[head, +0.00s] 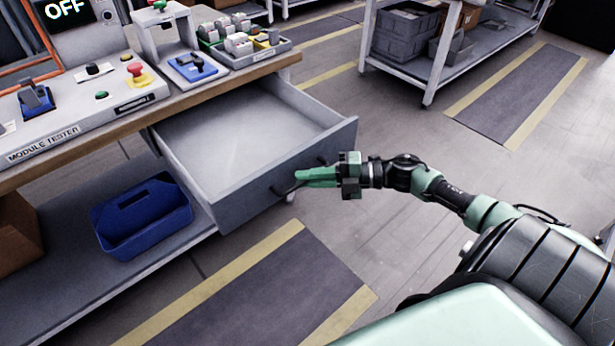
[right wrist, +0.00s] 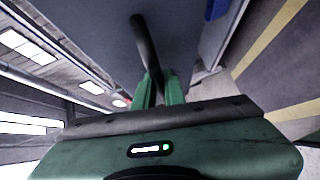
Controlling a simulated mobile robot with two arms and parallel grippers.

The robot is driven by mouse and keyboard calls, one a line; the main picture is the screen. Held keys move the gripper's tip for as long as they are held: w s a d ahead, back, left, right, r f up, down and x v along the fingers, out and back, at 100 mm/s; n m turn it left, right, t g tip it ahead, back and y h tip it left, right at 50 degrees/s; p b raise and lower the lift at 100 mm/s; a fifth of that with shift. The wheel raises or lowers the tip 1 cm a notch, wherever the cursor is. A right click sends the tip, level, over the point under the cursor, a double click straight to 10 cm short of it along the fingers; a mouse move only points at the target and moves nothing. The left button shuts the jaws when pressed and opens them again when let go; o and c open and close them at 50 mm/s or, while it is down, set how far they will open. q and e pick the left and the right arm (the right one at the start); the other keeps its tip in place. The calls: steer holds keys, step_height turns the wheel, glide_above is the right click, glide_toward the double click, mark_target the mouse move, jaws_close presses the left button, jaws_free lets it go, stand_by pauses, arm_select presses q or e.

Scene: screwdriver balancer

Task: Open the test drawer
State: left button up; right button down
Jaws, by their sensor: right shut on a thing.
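The grey test drawer (head: 235,200) under the workbench is pulled out a good way, and its empty inside shows in the head view. Its dark bar handle (head: 284,191) is on the front panel. My right gripper (head: 300,178) is at the handle and shut on it, with the green fingers pointing left. In the right wrist view the dark handle (right wrist: 146,45) runs down between the green fingertips (right wrist: 160,88), in front of the grey drawer front (right wrist: 95,50). My left gripper is not in view.
The workbench top carries a module tester (head: 65,125) and a tray of small parts (head: 245,48). A blue tote (head: 140,240) sits on the lower shelf below the drawer. A wheeled cart (head: 440,65) stands at the back. The floor in front of the drawer is clear.

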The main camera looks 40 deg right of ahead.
steer(key=c, duration=1.8)
jaws_free()
steer(key=shift+o, duration=0.2)
steer(key=shift+d, duration=0.15)
